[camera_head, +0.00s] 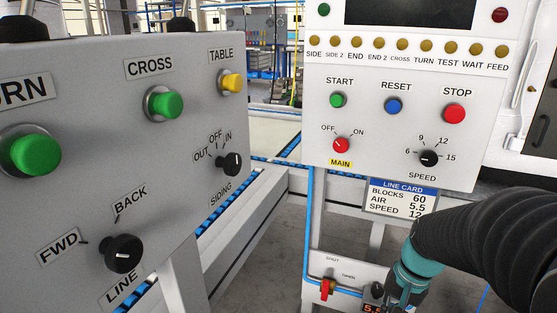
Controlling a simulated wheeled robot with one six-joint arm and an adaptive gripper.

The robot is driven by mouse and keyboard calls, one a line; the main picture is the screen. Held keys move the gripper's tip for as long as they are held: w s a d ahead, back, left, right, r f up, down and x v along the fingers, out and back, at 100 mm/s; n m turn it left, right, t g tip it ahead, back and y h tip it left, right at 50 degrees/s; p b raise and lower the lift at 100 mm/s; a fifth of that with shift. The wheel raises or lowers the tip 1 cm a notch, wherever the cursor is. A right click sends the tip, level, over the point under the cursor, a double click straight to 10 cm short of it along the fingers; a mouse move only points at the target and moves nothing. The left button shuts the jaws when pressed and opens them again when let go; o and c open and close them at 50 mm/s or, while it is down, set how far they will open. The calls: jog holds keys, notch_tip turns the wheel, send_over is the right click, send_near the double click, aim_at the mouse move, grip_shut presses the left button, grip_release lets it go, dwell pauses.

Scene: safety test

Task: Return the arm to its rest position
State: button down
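My arm comes in from the right edge in a black ribbed sleeve (500,240) and ends in a teal wrist section (418,262). My gripper (398,302) is at the bottom edge, pointing down, partly cut off by the frame. It is in front of the lower small panel (345,272), close to an orange-lit display (372,308) that it partly hides. I cannot tell whether it touches the panel. Its fingertips are not clear enough to show whether they are open or shut.
A grey control box (90,150) with green and yellow buttons and black knobs stands close at left. A white panel (375,180) with START, RESET and STOP buttons stands at centre right, a line card (400,198) below it. A red valve handle (325,290) is left of my gripper.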

jog(key=s+a+r+n+t+h, duration=0.1)
jog(key=s+a+r+n+t, duration=0.1)
jog(key=r, duration=0.4)
jog(key=s+a+r+n+t+h+p, duration=0.1)
jog(key=s+a+r+n+t, duration=0.2)
jog(key=s+r, duration=0.4)
jog(key=shift+a+n, duration=0.5)
jog(key=shift+a, duration=0.55)
